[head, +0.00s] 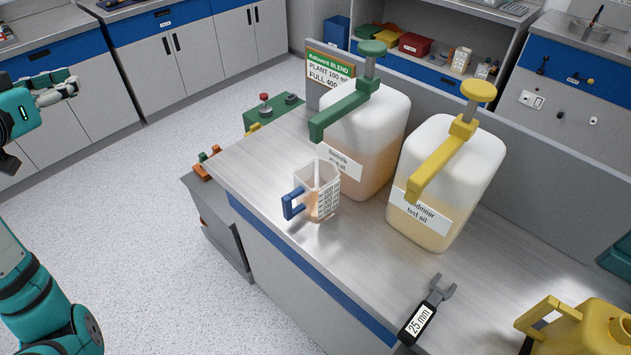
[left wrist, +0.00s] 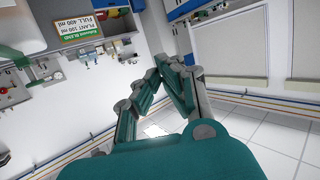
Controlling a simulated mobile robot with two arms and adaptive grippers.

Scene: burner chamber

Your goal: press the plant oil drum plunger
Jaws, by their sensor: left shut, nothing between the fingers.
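Two translucent drums stand on the metal bench: one (head: 382,125) with a green plunger (head: 372,48) and orange-brown oil, one (head: 462,160) with a yellow plunger (head: 478,91) and paler oil. Both plungers stand raised above their spouts. The labels are too small for me to tell which is the plant oil. A clear measuring jug (head: 320,180) with a blue handle stands below the green spout, with some orange liquid inside. My left gripper (head: 72,84) is shut and empty at the far left, well away from the drums; its fingers show in the left wrist view (left wrist: 168,66). My right gripper is not in view.
A sign (head: 329,72) behind the green-topped drum reads "PLANT 100 ml, FULL 400". A 25 mm wrench (head: 428,310) lies at the bench's front edge, and a yellow can (head: 590,328) is at lower right. Open floor (head: 150,210) lies between my left arm and the bench.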

